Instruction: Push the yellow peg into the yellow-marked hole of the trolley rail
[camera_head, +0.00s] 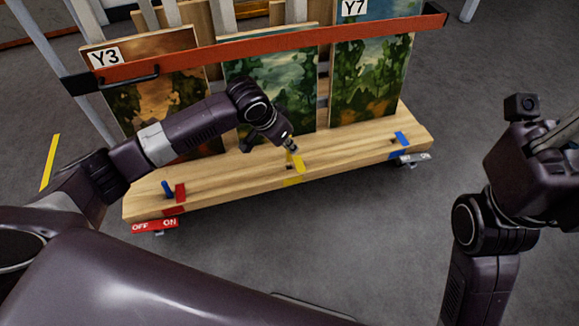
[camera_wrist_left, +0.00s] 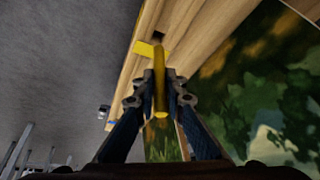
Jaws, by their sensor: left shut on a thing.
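The yellow peg (camera_wrist_left: 160,85) is held lengthwise between the fingers of my left gripper (camera_wrist_left: 160,92) in the left wrist view. In the head view my left gripper (camera_head: 291,146) is over the middle of the wooden trolley rail (camera_head: 235,178), with the yellow peg (camera_head: 298,162) below its fingertips. The dark hole (camera_wrist_left: 158,38) shows just past the peg's far end, beside the yellow mark (camera_wrist_left: 146,49). A gap between peg tip and hole cannot be judged. The yellow mark also shows on the rail's front edge (camera_head: 293,181). My right gripper (camera_head: 558,130) is partly cut off at the right.
A blue peg (camera_head: 167,188) and a red piece (camera_head: 180,193) are at the rail's left end. Blue marks (camera_head: 402,138) are at its right end. An OFF/ON red label (camera_head: 155,226) is below. Floor in front is clear.

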